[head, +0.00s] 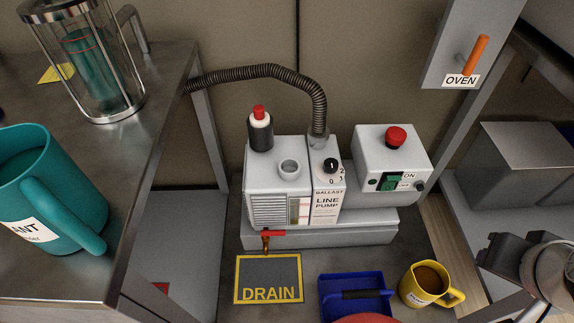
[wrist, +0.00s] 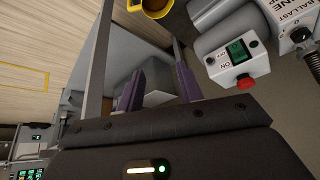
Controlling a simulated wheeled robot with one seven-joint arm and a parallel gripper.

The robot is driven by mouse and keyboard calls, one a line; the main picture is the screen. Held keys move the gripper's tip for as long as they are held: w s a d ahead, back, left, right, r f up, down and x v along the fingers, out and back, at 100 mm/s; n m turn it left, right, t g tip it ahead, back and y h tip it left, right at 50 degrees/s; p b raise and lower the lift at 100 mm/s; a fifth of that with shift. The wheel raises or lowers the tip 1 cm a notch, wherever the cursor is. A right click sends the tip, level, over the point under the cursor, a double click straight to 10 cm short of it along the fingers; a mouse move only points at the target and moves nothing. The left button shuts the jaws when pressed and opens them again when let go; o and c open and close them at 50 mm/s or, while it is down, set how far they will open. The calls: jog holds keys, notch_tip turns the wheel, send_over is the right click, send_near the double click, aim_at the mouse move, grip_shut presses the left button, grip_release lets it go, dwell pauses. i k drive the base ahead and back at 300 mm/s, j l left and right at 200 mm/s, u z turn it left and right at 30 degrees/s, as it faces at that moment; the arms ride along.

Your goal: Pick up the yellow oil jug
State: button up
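The yellow oil jug (head: 412,292) stands upright at the lower right of the head view, with brown liquid inside, a white label and its handle to the right. In the wrist view, part of the yellow jug (wrist: 158,14) shows at the top edge, cut off by the frame. My gripper (wrist: 159,86) shows in the wrist view with its two purple fingers apart and nothing between them. The jug lies beyond the fingertips, not touching them.
A blue tray (head: 337,283) stands just left of the jug, and a DRAIN plate (head: 268,279) further left. The line pump (head: 290,195) and switch box (head: 378,157) are behind. A teal jug (head: 62,212) stands on the left bench (head: 165,90).

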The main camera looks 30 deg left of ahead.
aim_at(425, 282)
jog(key=u, duration=1.65)
jog(key=z, duration=0.95)
jog(key=k+j+z, duration=0.3)
jog(key=k, duration=0.15)
jog(key=k+j, duration=0.15)
jog(key=k, duration=0.35)
jog(key=k+j, duration=0.2)
jog(key=k, duration=0.3)
jog(key=k+j, duration=0.15)
jog(key=k, duration=0.4)
